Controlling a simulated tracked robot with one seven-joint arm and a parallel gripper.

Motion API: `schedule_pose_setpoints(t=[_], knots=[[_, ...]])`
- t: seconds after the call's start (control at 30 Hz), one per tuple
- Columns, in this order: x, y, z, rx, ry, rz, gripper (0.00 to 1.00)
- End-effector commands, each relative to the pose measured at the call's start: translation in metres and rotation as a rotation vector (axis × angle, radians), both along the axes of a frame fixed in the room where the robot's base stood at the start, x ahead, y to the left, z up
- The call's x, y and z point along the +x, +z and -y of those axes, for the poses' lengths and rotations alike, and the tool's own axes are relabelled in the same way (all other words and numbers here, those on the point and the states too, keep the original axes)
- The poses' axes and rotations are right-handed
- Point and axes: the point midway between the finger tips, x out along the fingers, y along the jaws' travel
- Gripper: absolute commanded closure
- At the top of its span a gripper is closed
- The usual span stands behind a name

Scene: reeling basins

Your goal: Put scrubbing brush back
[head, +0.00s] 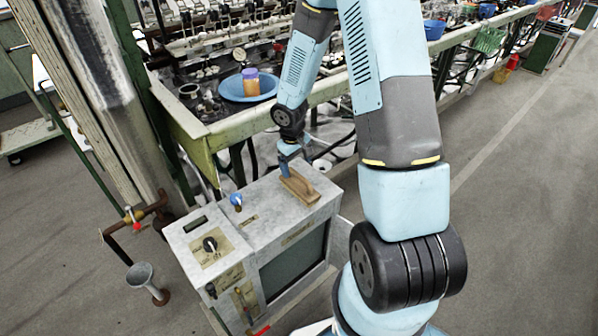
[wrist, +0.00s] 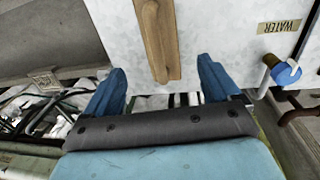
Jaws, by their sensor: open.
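The scrubbing brush (head: 299,187), with a wooden back, lies on top of a grey metal cabinet (head: 262,222) in the head view. In the wrist view the brush (wrist: 160,40) runs down from the top edge, and its near end lies between my fingers in the picture. My gripper (wrist: 160,92) is open, with one blue finger on each side of the brush's end and visible gaps to both. In the head view my gripper (head: 287,157) is at the brush's far end, low over the cabinet top. I cannot tell whether it touches anything. The brush's bristles are hidden.
Behind the cabinet is a green bench rail (head: 250,125) with a blue basin (head: 248,88) holding a jar (head: 250,80). A pipe with a funnel (head: 142,274) stands at left.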

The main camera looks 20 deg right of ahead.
Motion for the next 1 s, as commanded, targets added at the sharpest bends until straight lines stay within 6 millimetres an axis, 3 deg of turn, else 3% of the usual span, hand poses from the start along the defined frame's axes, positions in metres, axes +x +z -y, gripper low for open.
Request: schedule_pose_setpoints(t=[0.47, 0.67, 1.0], knots=[[-0.002, 0.046, 0.000, -0.012, -0.012, 0.015, 0.11], [-0.008, 0.096, 0.010, -0.046, -0.052, 0.064, 0.11], [-0.034, 0.183, 0.023, -0.079, -0.134, 0.149, 0.11]])
